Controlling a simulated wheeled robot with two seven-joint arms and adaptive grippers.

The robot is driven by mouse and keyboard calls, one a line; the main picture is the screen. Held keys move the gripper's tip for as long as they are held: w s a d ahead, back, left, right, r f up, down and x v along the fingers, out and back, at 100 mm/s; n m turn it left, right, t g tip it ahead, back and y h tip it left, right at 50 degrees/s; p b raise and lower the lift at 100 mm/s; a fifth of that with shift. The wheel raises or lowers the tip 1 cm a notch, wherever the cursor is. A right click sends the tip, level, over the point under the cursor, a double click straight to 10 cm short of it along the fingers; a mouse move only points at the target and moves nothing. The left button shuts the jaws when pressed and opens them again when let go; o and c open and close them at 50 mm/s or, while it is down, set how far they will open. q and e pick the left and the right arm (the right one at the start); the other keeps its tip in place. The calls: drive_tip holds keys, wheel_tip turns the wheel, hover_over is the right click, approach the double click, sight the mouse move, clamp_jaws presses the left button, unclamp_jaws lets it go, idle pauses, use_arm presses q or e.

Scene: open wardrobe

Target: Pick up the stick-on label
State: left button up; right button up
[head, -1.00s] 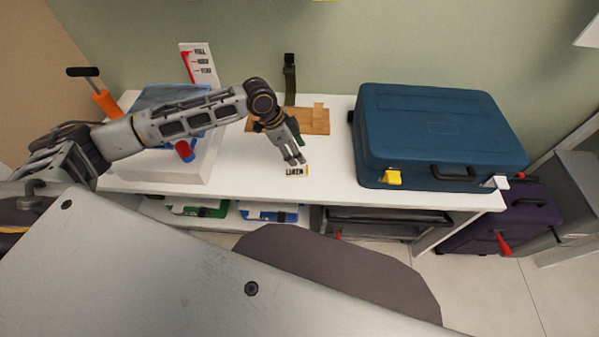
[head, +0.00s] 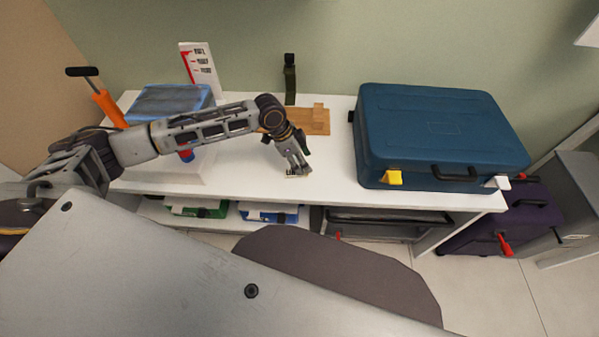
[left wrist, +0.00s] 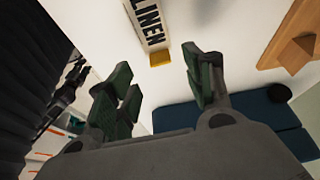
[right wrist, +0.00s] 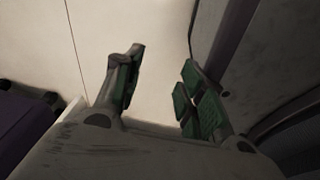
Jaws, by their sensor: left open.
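The stick-on label (head: 291,174) is a small cream strip with black lettering on the white shelf top near its front edge. My left gripper hides part of it in the head view. In the left wrist view the label (left wrist: 148,22) reads "LINEN" and has a yellow tab at its near end. My left gripper (head: 303,172) is open and empty, pointing down over the label. Its green-padded fingers (left wrist: 156,60) lie on either side of the tab's line in the picture. My right gripper (right wrist: 162,56) is open and empty, well away from the label.
A blue case (head: 440,130) stands on the shelf at the right. A blue-lidded box (head: 165,101) and a white sign (head: 201,65) are at the left. The shelf between label and case is clear.

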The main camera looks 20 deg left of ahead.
use_arm(q)
drive_tip(key=x, duration=0.3)
drive_tip(key=shift+w+d+f, duration=0.1)
drive_tip(key=shift+d+f, duration=0.05)
drive_tip(key=shift+f, duration=0.3)
drive_tip(key=shift+c, duration=1.8)
drive_tip(key=c, duration=0.4)
drive_tip(key=shift+c, duration=0.2)
drive_tip(key=shift+r, duration=0.3)
wheel_tip(320, 180, up, 9)
drive_tip(key=shift+r+p, duration=0.25)
drive_tip(key=shift+p, duration=0.1)
use_arm(e)
drive_tip(key=shift+w+d+r, duration=0.1)
drive_tip(key=shift+w+d, duration=0.15)
drive_tip(key=shift+w, duration=0.05)
